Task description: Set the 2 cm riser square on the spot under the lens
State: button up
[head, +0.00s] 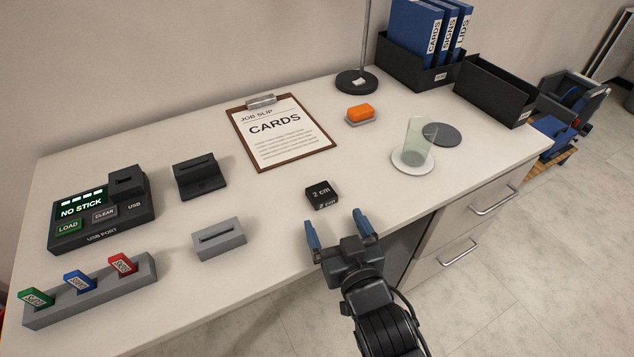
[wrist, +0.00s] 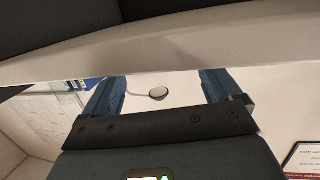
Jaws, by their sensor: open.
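The riser (head: 321,196) is a small black block marked "2 cm", lying flat on the desk near its front edge. My gripper (head: 332,217) is open and empty, its two blue fingers apart near the desk's front edge. The riser lies just beyond the fingertips, apart from them, a little left of the middle of the gap. In the wrist view my open fingers (wrist: 162,88) show with no riser between them. I cannot make out a lens or a marked spot under it in either view.
On the desk (head: 270,235), a clear glass (head: 419,140) stands on a white coaster (head: 400,166) beside a dark disc (head: 447,135). A grey slotted block (head: 219,240) is left of the riser. A clipboard (head: 285,150) and an orange-topped item (head: 360,113) lie behind.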

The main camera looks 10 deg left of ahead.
aim_at(323, 196)
jog(key=shift+r+x, duration=0.15)
jog(key=shift+x, duration=1.9)
jog(key=shift+r+x, duration=0.1)
jog(key=shift+x, duration=1.95)
jog(key=shift+d, duration=0.1)
jog(key=c, duration=1.3)
jog(key=shift+c, duration=0.2)
jog(key=shift+s+p, duration=0.1)
jog(key=shift+p, duration=0.2)
